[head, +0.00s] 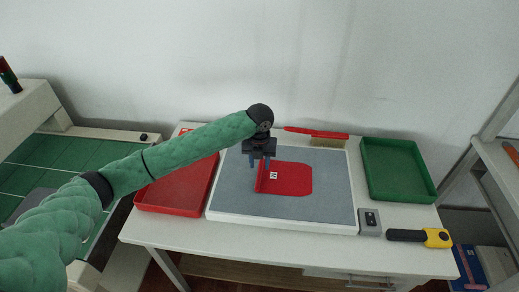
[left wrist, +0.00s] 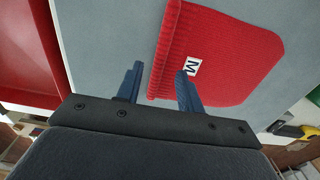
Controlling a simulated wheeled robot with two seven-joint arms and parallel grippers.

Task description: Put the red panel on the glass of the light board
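The red panel (head: 293,180), with a small white label marked M (head: 274,175), lies flat over the grey glass of the light board (head: 335,205). It also shows in the left wrist view (left wrist: 225,55), with a ribbed band along its near left edge. My left gripper (head: 260,163) is at the panel's upper left edge, fingers pointing down. In the left wrist view its blue fingers (left wrist: 158,85) are apart with nothing between them gripped; one is over grey glass, the other overlaps the panel. I cannot tell whether they touch it. My right gripper is out of view.
A red tray (head: 160,205) stands left of the board and a green tray (head: 385,190) right of it. A red-handled brush (head: 325,137) lies behind. A grey switch box (head: 369,222) and a yellow-black tool (head: 435,238) sit at the front right.

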